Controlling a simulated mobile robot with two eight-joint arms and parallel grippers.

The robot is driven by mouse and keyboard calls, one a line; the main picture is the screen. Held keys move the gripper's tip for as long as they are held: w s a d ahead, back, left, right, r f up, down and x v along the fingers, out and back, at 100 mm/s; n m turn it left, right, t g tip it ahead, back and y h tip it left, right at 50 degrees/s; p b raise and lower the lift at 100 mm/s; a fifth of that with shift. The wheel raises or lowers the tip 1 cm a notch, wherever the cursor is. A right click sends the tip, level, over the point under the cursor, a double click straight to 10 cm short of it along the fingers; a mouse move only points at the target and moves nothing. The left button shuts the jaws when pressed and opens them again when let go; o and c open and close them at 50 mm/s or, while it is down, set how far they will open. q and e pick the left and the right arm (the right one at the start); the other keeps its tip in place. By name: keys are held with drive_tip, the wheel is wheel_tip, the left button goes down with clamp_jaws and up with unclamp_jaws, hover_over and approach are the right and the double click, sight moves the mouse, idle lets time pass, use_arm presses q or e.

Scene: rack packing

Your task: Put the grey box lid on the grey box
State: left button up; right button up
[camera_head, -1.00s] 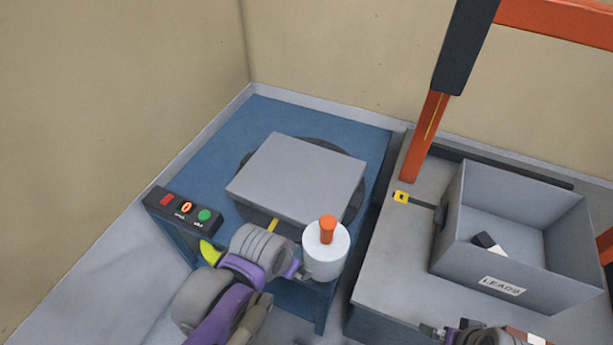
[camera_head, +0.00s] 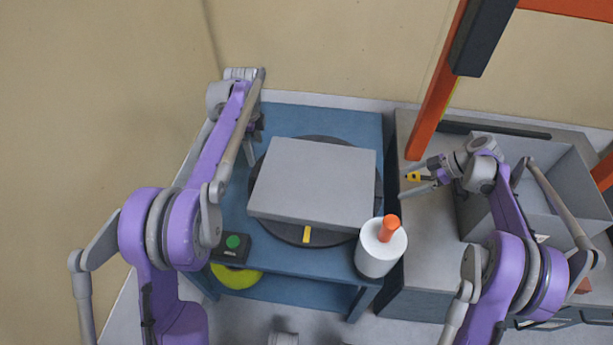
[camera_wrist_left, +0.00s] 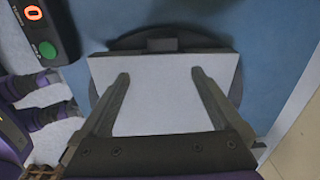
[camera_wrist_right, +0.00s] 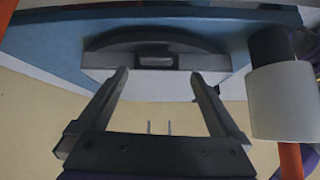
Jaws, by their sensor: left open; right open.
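A flat grey slab (camera_head: 315,180), which looks like the grey box lid, lies over a dark round turntable (camera_head: 283,229) on the blue table. An open grey box (camera_head: 553,155) stands on the grey bench at the right, partly hidden by my right arm. My left gripper (camera_head: 258,130) is open and empty by the slab's far left corner; in the left wrist view (camera_wrist_left: 160,75) its fingers frame the slab (camera_wrist_left: 160,100). My right gripper (camera_head: 418,176) is open and empty between slab and box. The slab appears beyond its fingers in the right wrist view (camera_wrist_right: 160,75).
A white cylinder with an orange top (camera_head: 380,254) stands at the table's front right corner. A control box with a green button (camera_head: 232,245) is at the front left.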

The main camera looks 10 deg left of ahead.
sight(257, 170)
use_arm(q)
drive_tip(key=shift+w+a+f+m, duration=0.4)
drive_tip(key=shift+a, duration=0.15)
use_arm(e)
drive_tip(key=shift+w+f+n, duration=0.35)
drive_tip(key=shift+f+n, duration=0.05)
drive_tip(key=shift+f, duration=0.15)
use_arm(q)
wheel_tip(257, 170, down, 11)
drive_tip(key=shift+r, duration=0.1)
use_arm(e)
drive_tip(key=x, duration=0.7)
drive_tip(key=shift+a+f, duration=0.1)
drive_tip(key=shift+a, duration=0.2)
use_arm(q)
drive_tip(key=shift+c, duration=0.2)
use_arm(e)
drive_tip(key=shift+c, duration=0.2)
use_arm(q)
drive_tip(key=c, duration=1.5)
use_arm(e)
drive_tip(key=c, duration=1.5)
use_arm(q)
drive_tip(key=shift+o, duration=0.2)
use_arm(e)
drive_tip(key=shift+o, duration=0.2)
